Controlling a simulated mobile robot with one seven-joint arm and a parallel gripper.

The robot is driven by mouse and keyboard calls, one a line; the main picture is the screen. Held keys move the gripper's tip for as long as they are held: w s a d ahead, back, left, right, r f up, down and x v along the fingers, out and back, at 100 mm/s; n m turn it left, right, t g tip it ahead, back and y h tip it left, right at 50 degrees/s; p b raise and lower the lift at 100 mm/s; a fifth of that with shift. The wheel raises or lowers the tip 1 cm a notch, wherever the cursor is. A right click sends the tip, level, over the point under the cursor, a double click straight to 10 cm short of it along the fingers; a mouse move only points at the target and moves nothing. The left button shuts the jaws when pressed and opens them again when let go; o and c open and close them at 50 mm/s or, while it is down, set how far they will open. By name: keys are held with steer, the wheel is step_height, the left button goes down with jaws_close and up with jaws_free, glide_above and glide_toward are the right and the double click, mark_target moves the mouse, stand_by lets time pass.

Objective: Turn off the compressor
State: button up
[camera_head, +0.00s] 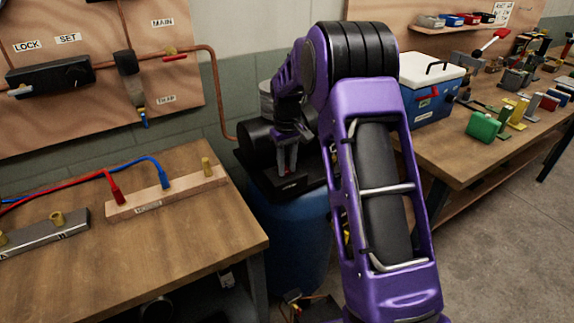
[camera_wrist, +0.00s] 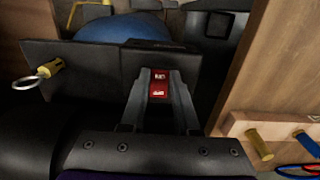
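The compressor (camera_head: 257,143) is a black machine on a blue tank (camera_head: 290,235), between the two benches in the head view. A red rocker switch (camera_wrist: 158,84) with white lettering on its two halves, too small to read surely, sits on its black housing (camera_wrist: 105,70) in the wrist view. My gripper (camera_head: 287,172) points down at the housing. In the wrist view my gripper (camera_wrist: 159,72) has its two grey fingers apart, one on each side of the switch in the picture. Nothing is held. Whether the fingertips touch the housing cannot be told.
A yellow fitting with a metal ring (camera_wrist: 50,70) sticks out left of the housing. A wooden bench (camera_head: 150,245) with a hose manifold (camera_head: 165,195) stands left. A right bench (camera_head: 455,150) carries a blue cooler (camera_head: 428,100). A copper pipe (camera_head: 218,90) runs down behind.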

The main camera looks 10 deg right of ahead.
jaws_close()
steer(key=shift+r, duration=0.1)
steer(key=p, duration=0.2)
steer(key=g+p, duration=0.1)
steer(key=shift+w+r+p, duration=0.2)
steer(key=shift+r+p, duration=0.15)
steer(key=shift+w+a+f+g+h, duration=0.1)
steer(key=shift+w+f+g+h, duration=0.1)
steer(key=shift+f+g+h, duration=0.25)
steer(key=shift+r+g, duration=0.15)
steer(key=shift+g, duration=0.2)
steer(key=o, duration=0.7)
jaws_free()
